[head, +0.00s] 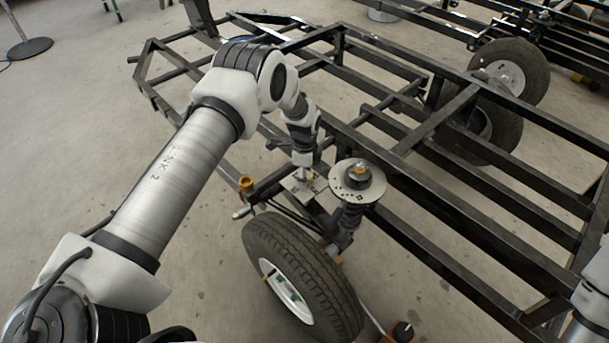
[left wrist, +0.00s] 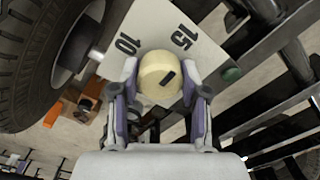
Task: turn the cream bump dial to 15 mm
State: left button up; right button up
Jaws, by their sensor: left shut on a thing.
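The cream dial (left wrist: 158,70) sits on a pale plate (left wrist: 208,45) printed with 10 and 15. Its short black mark (left wrist: 166,79) slants up to the right; I cannot tell exactly which value it points at. My left gripper (left wrist: 160,80) is shut on the dial, one finger on each side. In the head view, my left gripper (head: 304,178) reaches down to the small plate beside the spring strut (head: 352,215), and the dial is hidden there. My right gripper is outside the frames; only part of my right arm shows at the right edge.
A round disc (head: 357,182) tops the strut, close to the right of my gripper. A tyre (head: 300,275) stands in front, and black frame rails (head: 430,200) run behind and right.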

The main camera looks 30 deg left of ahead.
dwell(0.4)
pick_arm(q)
jog(key=o, duration=1.1)
jog(key=shift+f, duration=0.1)
jog(key=shift+o, duration=0.2)
notch_tip(320, 180, up, 12)
